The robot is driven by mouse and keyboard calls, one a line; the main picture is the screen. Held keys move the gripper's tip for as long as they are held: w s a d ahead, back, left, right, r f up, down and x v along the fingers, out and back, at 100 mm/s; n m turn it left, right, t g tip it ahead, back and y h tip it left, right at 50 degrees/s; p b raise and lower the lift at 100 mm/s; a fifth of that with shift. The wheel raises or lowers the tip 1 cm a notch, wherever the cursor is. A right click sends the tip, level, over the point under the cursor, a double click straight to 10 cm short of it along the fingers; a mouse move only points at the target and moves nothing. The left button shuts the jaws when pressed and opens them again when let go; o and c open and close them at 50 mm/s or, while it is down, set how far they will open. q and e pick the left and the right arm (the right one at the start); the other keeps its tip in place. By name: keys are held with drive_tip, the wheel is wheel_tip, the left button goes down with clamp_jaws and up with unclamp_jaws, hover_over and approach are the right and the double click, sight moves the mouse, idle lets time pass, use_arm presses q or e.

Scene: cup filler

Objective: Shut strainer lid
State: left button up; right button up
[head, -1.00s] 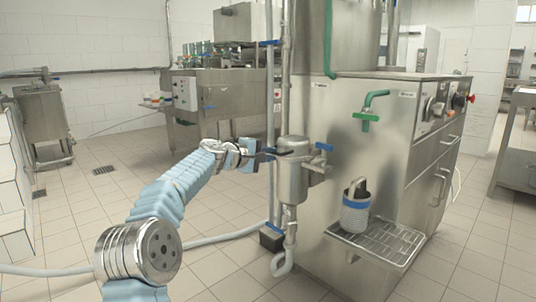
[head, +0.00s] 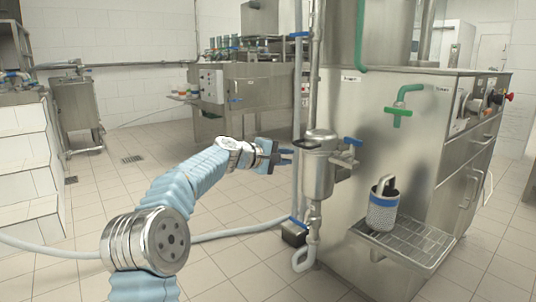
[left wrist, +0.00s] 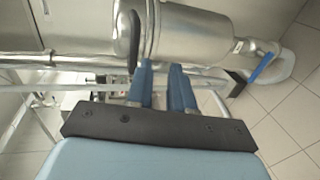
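The strainer (head: 318,178) is an upright steel cylinder on a pipe at the machine's left side. Its round lid (head: 321,135) lies across the top and looks level; whether it is fully seated I cannot tell. A dark handle (head: 307,146) sticks out at the lid's left side. In the left wrist view the handle (left wrist: 135,40) lies beyond the fingertips, beside the strainer body (left wrist: 192,30). My left gripper (head: 287,157) is left of the strainer, just below handle height. Its blue fingers (left wrist: 160,68) are apart, with nothing between them. My right gripper is out of view.
A perforated basket (head: 382,212) with a blue band stands on the drip grate (head: 422,244) at right. A blue valve handle (head: 353,142) and a green tap (head: 399,113) are on the machine. A vertical pipe (head: 298,110) rises behind the gripper. Open floor lies left.

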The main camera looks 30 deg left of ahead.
use_arm(q)
drive_tip(key=r+v, duration=0.1)
drive_tip(key=v, duration=0.9)
drive_tip(key=shift+s+d+r, duration=0.2)
drive_tip(key=shift+s+d, duration=0.05)
drive_tip(key=shift+s, duration=0.1)
